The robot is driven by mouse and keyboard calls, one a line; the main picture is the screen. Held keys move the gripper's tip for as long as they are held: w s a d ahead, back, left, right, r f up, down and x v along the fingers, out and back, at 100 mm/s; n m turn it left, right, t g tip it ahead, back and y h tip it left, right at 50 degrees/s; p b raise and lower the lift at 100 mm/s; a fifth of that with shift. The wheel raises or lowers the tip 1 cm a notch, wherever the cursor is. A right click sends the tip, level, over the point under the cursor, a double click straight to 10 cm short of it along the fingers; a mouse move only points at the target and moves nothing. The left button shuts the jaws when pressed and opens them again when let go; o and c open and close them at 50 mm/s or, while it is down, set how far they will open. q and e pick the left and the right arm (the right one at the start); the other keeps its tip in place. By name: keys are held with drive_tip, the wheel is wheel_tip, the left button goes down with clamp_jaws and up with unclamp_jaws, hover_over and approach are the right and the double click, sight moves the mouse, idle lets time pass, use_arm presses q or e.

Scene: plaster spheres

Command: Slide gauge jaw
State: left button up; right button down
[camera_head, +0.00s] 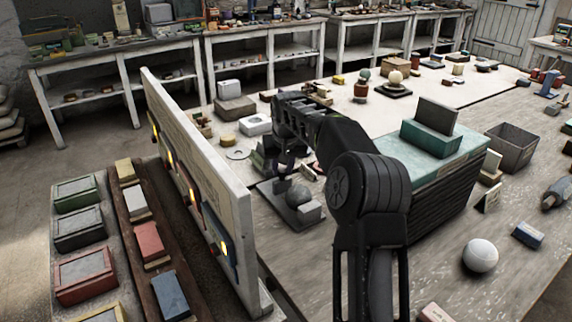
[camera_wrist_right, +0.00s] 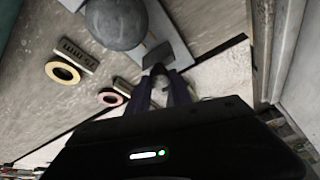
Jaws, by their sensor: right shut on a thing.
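In the right wrist view the ball (camera_wrist_right: 117,22) sits over the plate (camera_wrist_right: 176,28), beside the small grey jaw (camera_wrist_right: 157,54). My right gripper (camera_head: 281,180) is at the far side of the ball. In the wrist view my right gripper (camera_wrist_right: 160,76) is shut on the jaw, its fingertips partly covering it. The contact is small and dark. My left gripper is not in view.
An upright pale board (camera_head: 195,165) with yellow lights stands close left of the gauge. A teal-topped dark stack (camera_head: 440,185) stands to the right. A white ball (camera_head: 480,255) and an open grey bin (camera_head: 512,147) lie farther right. Ring tags (camera_wrist_right: 62,72) lie near the gauge.

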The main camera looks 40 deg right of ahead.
drive_tip(key=shift+w+d+r, duration=0.1)
drive_tip(key=shift+w+r, duration=0.05)
drive_tip(key=shift+w, duration=0.65)
drive_tip(key=c, duration=1.1)
unclamp_jaws()
drive_tip(key=shift+c, duration=0.2)
drive_tip(key=v, duration=0.7)
drive_tip(key=shift+s+r, duration=0.15)
drive_tip(key=shift+r, duration=0.1)
drive_tip(key=shift+f, duration=0.1)
